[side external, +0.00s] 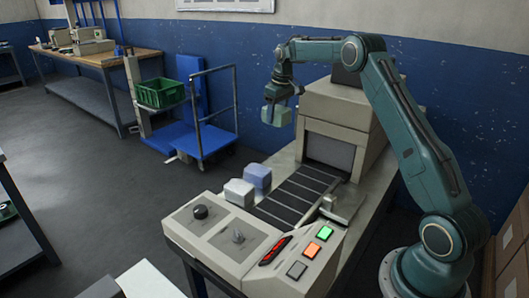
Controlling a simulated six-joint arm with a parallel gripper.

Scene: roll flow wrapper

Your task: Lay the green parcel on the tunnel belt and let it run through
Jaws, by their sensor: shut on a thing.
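My gripper (284,90) is shut on the green parcel (276,116), a pale green block. It holds the parcel in the air, above and to the left of the tunnel mouth. The tunnel belt (299,193) is a dark, slatted strip that runs into the opening of the beige tunnel (342,110). The visible part of the belt is bare. A grey-white parcel (239,193) and a blue-lavender parcel (258,176) sit beside the belt on its left. The belt inside the tunnel is hidden.
A control panel (215,232) with a black knob, a lever, a red-lit display and green, orange and grey buttons stands at the near end. A metal bracket (342,208) sits right of the belt. A blue cart (203,139) and green crate (161,92) stand farther back, away from the machine.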

